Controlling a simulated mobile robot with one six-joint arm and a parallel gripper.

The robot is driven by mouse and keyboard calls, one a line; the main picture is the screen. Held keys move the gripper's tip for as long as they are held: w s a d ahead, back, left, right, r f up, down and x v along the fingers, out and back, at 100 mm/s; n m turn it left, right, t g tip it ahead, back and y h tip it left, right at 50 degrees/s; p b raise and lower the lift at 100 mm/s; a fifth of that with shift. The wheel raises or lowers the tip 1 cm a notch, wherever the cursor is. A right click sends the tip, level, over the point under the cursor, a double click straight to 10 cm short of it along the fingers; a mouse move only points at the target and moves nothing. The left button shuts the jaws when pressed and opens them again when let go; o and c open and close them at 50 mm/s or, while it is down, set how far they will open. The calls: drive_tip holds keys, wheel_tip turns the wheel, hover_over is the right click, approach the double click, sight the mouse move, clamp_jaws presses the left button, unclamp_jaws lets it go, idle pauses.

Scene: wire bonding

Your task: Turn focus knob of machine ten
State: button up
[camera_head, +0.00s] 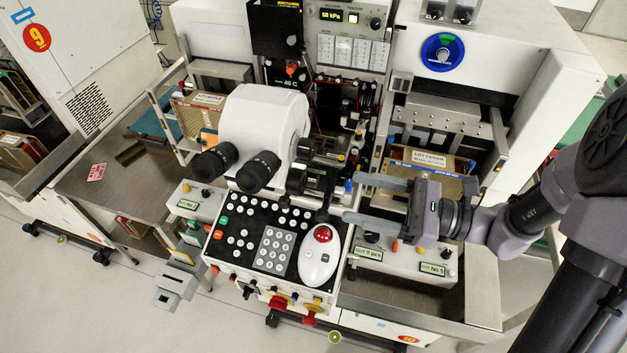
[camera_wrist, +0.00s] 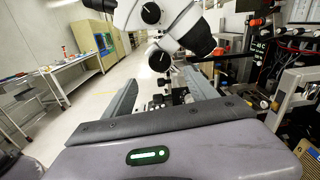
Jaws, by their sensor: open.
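The white microscope (camera_head: 262,115) of machine ten stands in the middle of the head view, with two black eyepieces (camera_head: 258,170) toward the front. A dark knob (camera_head: 302,147) shows at its right side. In the wrist view, the microscope (camera_wrist: 174,22) fills the top middle and black round knobs (camera_wrist: 160,58) face me; I cannot tell for sure which is the focus knob. My gripper (camera_head: 350,198) is right of the microscope, fingers pointing left, open and empty. In the wrist view its two fingers (camera_wrist: 160,95) stand apart, with the lower knob ahead between and above them.
A keypad panel (camera_head: 262,237) with a white trackball unit (camera_head: 319,255) lies in front of the microscope. A metal rack with a lot box (camera_head: 432,160) stands behind my gripper. Control boxes (camera_head: 405,260) sit in front of it. Machine nine (camera_head: 75,50) is at the left.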

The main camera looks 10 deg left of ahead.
sight(304, 185)
drive_tip(key=a, duration=0.3)
drive_tip(key=a+b, duration=0.1)
drive_tip(key=a, duration=0.6)
drive_tip(key=shift+w+a, duration=0.15)
drive_tip(key=shift+w, duration=0.25)
drive_tip(key=c, duration=1.4)
drive_tip(key=shift+r+m+p, duration=0.1)
drive_tip(key=shift+m+p, duration=0.25)
drive_tip(key=shift+m, duration=0.05)
drive_tip(key=m+p, duration=0.2)
drive_tip(key=p, duration=0.1)
drive_tip(key=shift+r+m, duration=0.1)
drive_tip(key=shift+m, duration=0.2)
drive_tip(key=shift+m+p, duration=1.3)
drive_tip(key=shift+p, duration=0.1)
drive_tip(key=shift+f, duration=0.2)
drive_tip(key=shift+s, duration=0.1)
